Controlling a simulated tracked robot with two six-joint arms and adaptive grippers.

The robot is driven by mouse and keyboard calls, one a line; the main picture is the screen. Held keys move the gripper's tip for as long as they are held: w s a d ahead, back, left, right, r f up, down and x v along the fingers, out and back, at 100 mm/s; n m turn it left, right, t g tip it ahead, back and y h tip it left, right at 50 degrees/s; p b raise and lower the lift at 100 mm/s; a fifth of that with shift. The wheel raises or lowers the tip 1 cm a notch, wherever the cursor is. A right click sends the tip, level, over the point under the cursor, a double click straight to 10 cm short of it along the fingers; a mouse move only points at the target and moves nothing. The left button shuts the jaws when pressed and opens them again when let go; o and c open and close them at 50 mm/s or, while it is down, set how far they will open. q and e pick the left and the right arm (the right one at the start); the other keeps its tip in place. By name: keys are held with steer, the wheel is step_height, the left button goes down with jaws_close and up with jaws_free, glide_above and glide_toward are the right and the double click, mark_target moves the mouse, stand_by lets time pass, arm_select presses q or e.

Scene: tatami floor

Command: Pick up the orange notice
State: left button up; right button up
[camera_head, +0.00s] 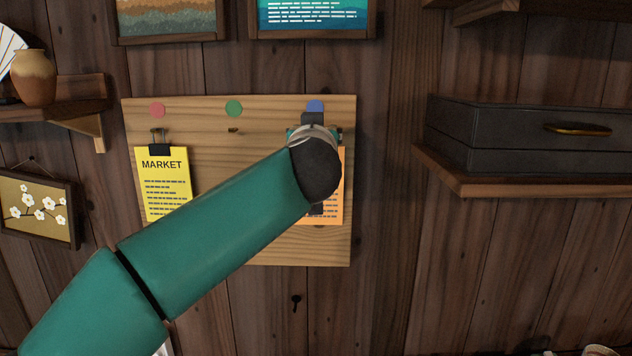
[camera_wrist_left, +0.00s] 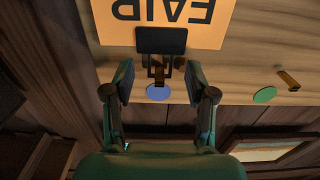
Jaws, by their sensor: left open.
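The orange notice (camera_head: 334,212) hangs at the right of a wooden board (camera_head: 240,250), mostly behind my left arm. In the left wrist view the notice (camera_wrist_left: 112,32) appears upside down with the word FAIR, held by a black binder clip (camera_wrist_left: 162,40). The clip's wire handles are at a peg near a blue dot (camera_wrist_left: 159,92). My left gripper (camera_wrist_left: 158,70) is open, with one finger on each side of the clip's handles. I cannot tell whether either finger touches the clip. My right gripper is in neither view.
A yellow MARKET notice (camera_head: 163,184) hangs at the board's left. The middle peg (camera_head: 233,130), under a green dot (camera_head: 234,108), is empty. A shelf (camera_head: 480,180) with a dark case (camera_head: 500,135) is at right; a shelf with a vase (camera_head: 35,80) is at left.

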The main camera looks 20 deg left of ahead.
arm_select(q)
jaws_close()
steer(key=shift+r, duration=0.1)
